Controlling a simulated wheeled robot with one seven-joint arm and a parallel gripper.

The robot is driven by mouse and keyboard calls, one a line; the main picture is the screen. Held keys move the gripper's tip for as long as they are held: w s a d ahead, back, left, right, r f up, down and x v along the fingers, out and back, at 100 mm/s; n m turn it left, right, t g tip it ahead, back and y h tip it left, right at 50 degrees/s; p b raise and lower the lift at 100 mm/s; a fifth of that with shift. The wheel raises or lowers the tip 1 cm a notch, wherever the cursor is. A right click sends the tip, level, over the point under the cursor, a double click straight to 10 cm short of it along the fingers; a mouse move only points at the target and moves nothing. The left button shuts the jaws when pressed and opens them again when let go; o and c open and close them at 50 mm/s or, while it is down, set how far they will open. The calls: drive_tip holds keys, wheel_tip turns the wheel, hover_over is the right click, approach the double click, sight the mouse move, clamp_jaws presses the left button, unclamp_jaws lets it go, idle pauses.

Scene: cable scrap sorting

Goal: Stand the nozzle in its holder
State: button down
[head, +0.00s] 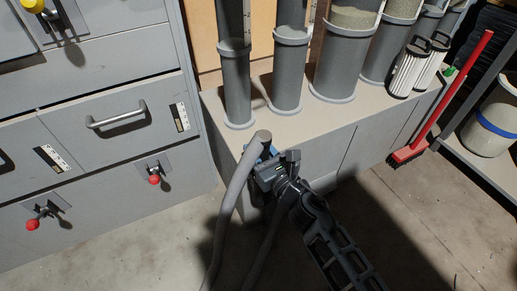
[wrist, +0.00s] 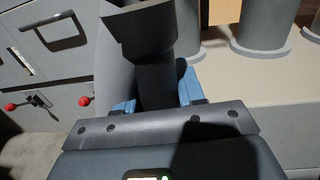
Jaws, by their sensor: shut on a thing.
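The nozzle (head: 261,138) is a dark grey tube end on a thick grey hose (head: 231,195). It is held near the front edge of the ledge, its end pointing up and tilted. My gripper (head: 262,158) is shut on it, with blue fingers on both sides. In the wrist view the nozzle (wrist: 150,35) rises between the fingers of my gripper (wrist: 156,93), and its flared end reaches the top edge. I cannot tell which thing is its holder. The nearest upright tube (head: 237,85) stands on the ledge just behind the nozzle, apart from it.
More grey flanged tubes (head: 289,75) stand along the beige ledge (head: 300,118), some with granules. Ribbed filters (head: 408,72) stand at the right end. A red broom (head: 440,110) leans nearby. Grey drawers (head: 110,120) with red knobs are at left. The ledge's front strip is bare.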

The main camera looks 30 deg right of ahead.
drive_tip(key=c, duration=0.6)
unclamp_jaws()
drive_tip(key=shift+s, duration=0.1)
